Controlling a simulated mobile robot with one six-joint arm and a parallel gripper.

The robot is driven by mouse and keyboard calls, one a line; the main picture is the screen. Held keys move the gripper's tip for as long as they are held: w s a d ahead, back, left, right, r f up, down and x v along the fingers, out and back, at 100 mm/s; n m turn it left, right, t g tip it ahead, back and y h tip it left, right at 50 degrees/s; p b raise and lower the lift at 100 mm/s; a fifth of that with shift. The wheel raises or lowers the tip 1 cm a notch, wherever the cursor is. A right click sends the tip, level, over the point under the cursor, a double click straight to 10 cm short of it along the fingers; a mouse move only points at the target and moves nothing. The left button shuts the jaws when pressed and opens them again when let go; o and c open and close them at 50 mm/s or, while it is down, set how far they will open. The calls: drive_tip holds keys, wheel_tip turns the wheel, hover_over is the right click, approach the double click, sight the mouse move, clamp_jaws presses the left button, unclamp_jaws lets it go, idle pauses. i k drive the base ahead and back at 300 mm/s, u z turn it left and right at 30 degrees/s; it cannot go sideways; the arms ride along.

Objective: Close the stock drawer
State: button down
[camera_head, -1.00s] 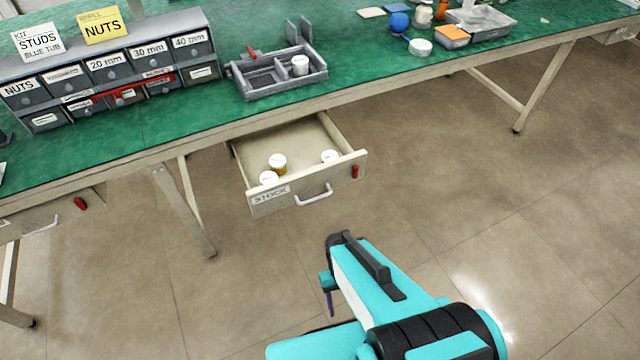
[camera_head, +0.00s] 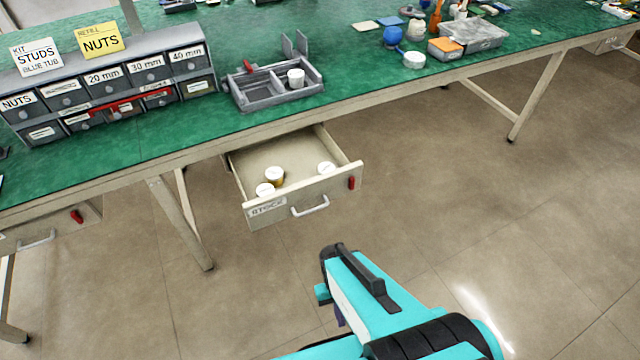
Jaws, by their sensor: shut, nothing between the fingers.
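The stock drawer (camera_head: 335,187) is a pale drawer under the green workbench, pulled well out. Its front has a light bar handle (camera_head: 311,207), a label reading STOCK (camera_head: 267,207) and a red tab (camera_head: 351,183) at the right. Inside are white-lidded jars: one amber (camera_head: 274,176) near the middle, one at the front left (camera_head: 265,190) and one at the right (camera_head: 326,168). My teal and black arm reaches in from the bottom, below and apart from the drawer front. I cannot make out my gripper's fingers.
The green bench (camera_head: 360,90) holds a labelled bin rack (camera_head: 110,90), a grey divided tray (camera_head: 273,88) and small items at the right. A bench leg (camera_head: 180,220) stands left of the drawer. Another drawer (camera_head: 45,230) is further left. The floor before the stock drawer looks clear.

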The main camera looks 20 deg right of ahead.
sight(299, 153)
drive_tip(key=k, duration=1.3)
drive_tip(key=u, duration=1.1)
drive_tip(key=i, duration=1)
drive_tip(key=z, duration=0.05)
